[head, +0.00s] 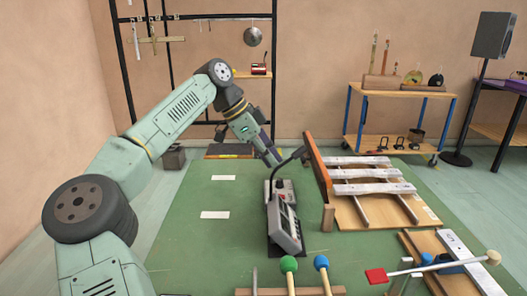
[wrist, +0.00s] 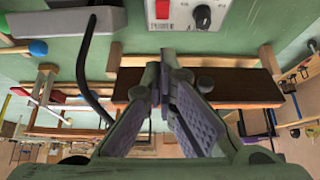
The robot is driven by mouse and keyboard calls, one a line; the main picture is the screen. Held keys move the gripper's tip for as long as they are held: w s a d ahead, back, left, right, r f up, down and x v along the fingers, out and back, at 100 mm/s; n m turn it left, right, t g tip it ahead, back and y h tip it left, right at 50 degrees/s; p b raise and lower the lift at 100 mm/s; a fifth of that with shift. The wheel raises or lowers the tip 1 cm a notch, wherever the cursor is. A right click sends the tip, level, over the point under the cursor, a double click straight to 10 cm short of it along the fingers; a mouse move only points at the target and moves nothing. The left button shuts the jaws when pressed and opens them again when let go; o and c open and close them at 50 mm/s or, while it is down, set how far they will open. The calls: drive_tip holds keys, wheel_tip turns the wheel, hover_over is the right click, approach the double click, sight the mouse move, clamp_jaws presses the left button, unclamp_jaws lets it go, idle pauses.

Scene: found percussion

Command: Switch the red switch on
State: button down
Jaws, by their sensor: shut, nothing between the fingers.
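The red switch (wrist: 162,9) is at the top edge of the wrist view, cut off by the frame. It sits on a light grey control box (wrist: 228,12), beside a black knob (wrist: 203,16). In the head view the box (head: 288,196) stands on the green table, just beyond a larger grey device; the switch is too small there to read its position. My gripper (head: 274,160) is above and near the box. In the wrist view my gripper (wrist: 165,62) is shut and empty, its fingertips apart from the switch in the picture.
The grey device (head: 285,226) with a dark bent stalk (head: 288,158) stands close to the box. A wooden frame with pale bars (head: 372,175) is to the right. Mallets (head: 289,266) lie in front. The green table's left part is clear apart from white patches (head: 215,215).

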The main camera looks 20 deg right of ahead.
sight(284, 197)
drive_tip(key=x, duration=0.4)
drive_tip(key=f, duration=0.3)
drive_tip(key=shift+a+f, duration=0.3)
drive_tip(key=shift+f, duration=0.35)
drive_tip(key=shift+w+a+f+h+p, duration=0.15)
drive_tip(key=shift+a+f+h+p, duration=0.15)
drive_tip(key=shift+f+h+p, duration=0.25)
drive_tip(key=shift+d+r, duration=0.15)
drive_tip(key=shift+d, duration=0.05)
drive_tip(key=shift+s+d+r, duration=0.1)
drive_tip(key=shift+s+d, duration=0.1)
drive_tip(key=shift+d, duration=0.4)
